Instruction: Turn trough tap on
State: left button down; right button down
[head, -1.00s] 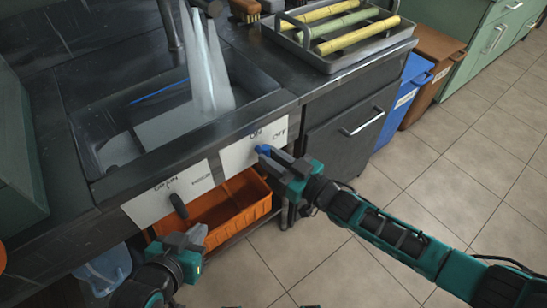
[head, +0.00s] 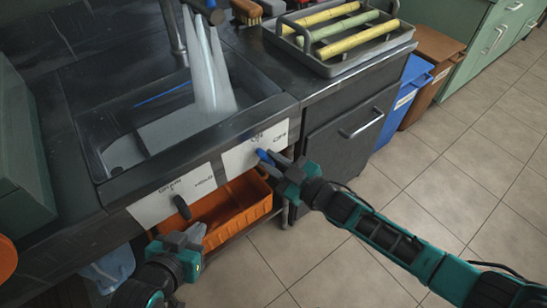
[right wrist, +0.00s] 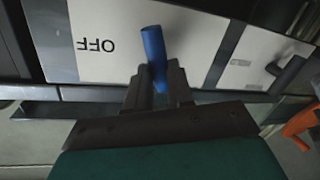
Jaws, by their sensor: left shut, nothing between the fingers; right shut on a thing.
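The trough tap lever is a small blue handle (head: 263,155) on a white panel marked ON and OFF at the front of the sink trough (head: 185,125). It also shows in the right wrist view (right wrist: 153,45), beside the OFF label. My right gripper (head: 274,160) is shut on the blue handle; its fingers (right wrist: 158,85) hide the handle's lower part in the right wrist view. Water (head: 212,75) runs from the faucet (head: 208,12) into the trough. My left gripper (head: 195,233) is shut and empty, below and right of the black drain lever (head: 181,207).
An orange bin (head: 232,212) sits under the trough. A metal tray (head: 345,62) with cane pieces stands on the counter at right. Blue (head: 405,105) and brown (head: 437,75) bins stand beyond the dark cabinet (head: 350,130). The tiled floor at right is open.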

pick_arm(q)
jog(key=shift+s+a+p, duration=0.25)
jog(key=shift+p, duration=0.15)
pick_arm(e)
jog(key=shift+s+a+n+h, duration=0.1)
jog(key=shift+n+h, duration=0.2)
jog(key=shift+n, duration=0.8)
pick_arm(q)
jog(key=shift+r, duration=0.1)
pick_arm(e)
jog(key=c, duration=1)
grip_release()
pick_arm(q)
jog(key=shift+w+r, duration=0.1)
pick_arm(e)
jog(key=shift+s+d, duration=0.25)
pick_arm(q)
jog(key=shift+s+a+r+p, duration=0.25)
jog(key=shift+a+r+p, duration=0.15)
jog(key=shift+p, duration=0.65)
pick_arm(e)
jog(key=v, duration=1.2)
